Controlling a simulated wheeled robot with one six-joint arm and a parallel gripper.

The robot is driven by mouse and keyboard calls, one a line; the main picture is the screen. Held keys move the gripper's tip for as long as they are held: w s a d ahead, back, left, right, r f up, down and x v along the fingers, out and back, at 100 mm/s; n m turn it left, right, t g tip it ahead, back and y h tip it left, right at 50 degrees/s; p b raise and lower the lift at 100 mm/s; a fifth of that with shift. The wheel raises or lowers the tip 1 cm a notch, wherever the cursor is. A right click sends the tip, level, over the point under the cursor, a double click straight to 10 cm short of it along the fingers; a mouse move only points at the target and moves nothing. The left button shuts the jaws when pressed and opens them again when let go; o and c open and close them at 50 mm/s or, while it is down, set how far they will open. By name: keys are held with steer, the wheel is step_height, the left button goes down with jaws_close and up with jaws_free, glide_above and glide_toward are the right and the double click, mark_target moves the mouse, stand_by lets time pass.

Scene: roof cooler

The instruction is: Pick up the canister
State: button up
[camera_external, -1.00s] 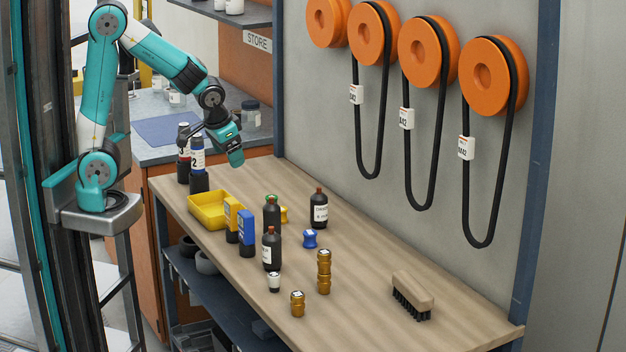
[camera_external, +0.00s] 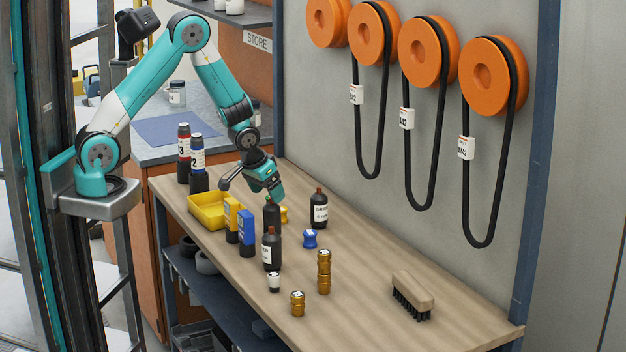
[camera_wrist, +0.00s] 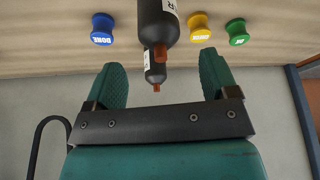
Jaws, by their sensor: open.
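Several dark bottle-shaped containers with red-brown caps stand upright on the wooden bench. One (camera_external: 272,217) is beneath my gripper (camera_external: 277,193), a labelled one (camera_external: 271,253) is in front, and another labelled one (camera_external: 319,213) is to the right. I cannot tell which is the canister. In the wrist view, a near dark container (camera_wrist: 158,22) and a farther one (camera_wrist: 154,70) appear between the spread fingers of my gripper (camera_wrist: 160,60), which is open and empty. In the external view, the fingertips overlap the rear container's top; contact cannot be told.
Numbered cylinders (camera_external: 198,160) stand behind. Blue (camera_wrist: 102,28), yellow (camera_wrist: 199,26) and green (camera_wrist: 237,32) knobs are near. Brass fittings (camera_external: 324,272) and a brush (camera_external: 412,295) are right.

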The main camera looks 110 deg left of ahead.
mark_target(272, 218)
steer(key=shift+p+x, duration=1.1)
steer(key=shift+x, duration=1.65)
steer(key=shift+r, duration=0.1)
steer(key=c, duration=1.2)
steer(key=shift+a, duration=0.1)
